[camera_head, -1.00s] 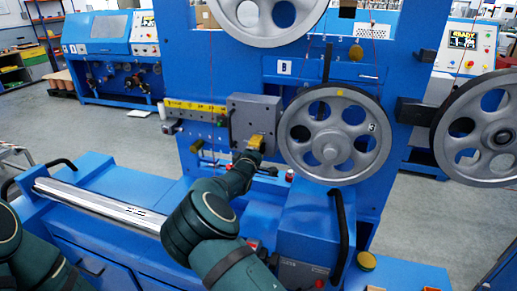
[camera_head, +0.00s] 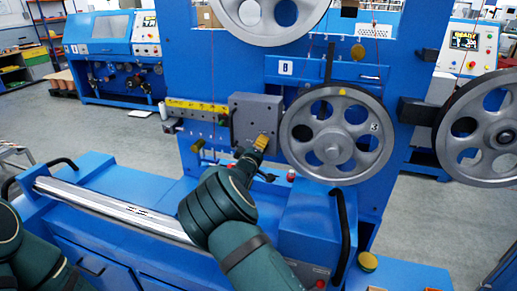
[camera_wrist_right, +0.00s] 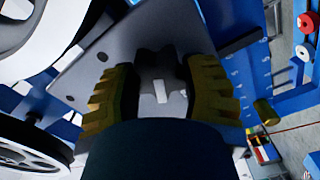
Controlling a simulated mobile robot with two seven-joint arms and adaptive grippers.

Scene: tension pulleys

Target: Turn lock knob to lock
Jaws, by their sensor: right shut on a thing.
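The lock knob (camera_wrist_right: 158,68) is dark and lobed with a pale mark on it, on the face of a grey block (camera_head: 245,112). My right gripper (camera_wrist_right: 160,85) has its two ridged yellow fingers on either side of the knob, shut on it. In the head view this gripper (camera_head: 260,142) is at the block's lower right, and the knob is hidden there. Part of my left arm shows at the lower left, but its gripper is out of view.
A large grey pulley wheel (camera_head: 312,160) stands close to the right of the gripper, with another (camera_head: 465,150) further right. A yellow scale strip (camera_head: 195,105) runs left of the block. Below is the blue machine bed with a shiny bar (camera_head: 110,210).

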